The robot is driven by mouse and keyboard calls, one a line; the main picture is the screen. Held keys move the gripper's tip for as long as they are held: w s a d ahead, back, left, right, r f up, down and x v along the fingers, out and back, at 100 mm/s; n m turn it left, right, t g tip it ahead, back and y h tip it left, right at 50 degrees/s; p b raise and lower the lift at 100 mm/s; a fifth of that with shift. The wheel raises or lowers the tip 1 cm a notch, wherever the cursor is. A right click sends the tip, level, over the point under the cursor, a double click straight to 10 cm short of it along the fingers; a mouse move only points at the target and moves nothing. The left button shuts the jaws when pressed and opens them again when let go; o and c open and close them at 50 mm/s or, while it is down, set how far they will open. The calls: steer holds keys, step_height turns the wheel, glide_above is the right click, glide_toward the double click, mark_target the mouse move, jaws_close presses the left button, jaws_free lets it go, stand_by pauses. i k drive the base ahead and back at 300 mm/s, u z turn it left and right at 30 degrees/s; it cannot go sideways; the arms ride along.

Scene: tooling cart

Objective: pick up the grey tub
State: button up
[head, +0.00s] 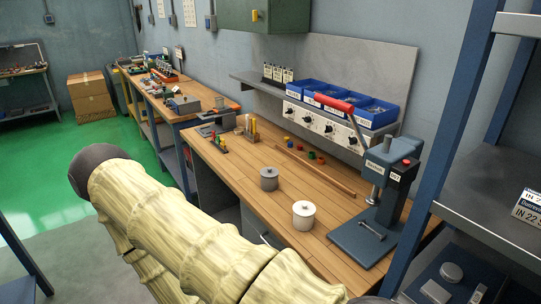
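The grey tub (269,180) is a small lidded pot with a knob on top. It stands upright on the wooden workbench top (235,165), near its front edge. A similar white tub (304,217) stands to its right and closer to me. My arm, in a cream padded sleeve, crosses the lower left of the head view, in front of the bench. My gripper is not in the picture, so its place relative to the tub cannot be told.
A blue press (372,235) with a red-handled lever stands right of the tubs. A long wooden rod (315,171) lies behind them. Small coloured pieces (311,155) and a peg stand (220,144) are farther back. Blue bins (358,109) line the wall. A blue rack post (440,130) rises at right.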

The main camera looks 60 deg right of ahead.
mark_target(268, 185)
steer(key=k, duration=0.4)
steer(key=z, duration=0.85)
steer(key=i, duration=1)
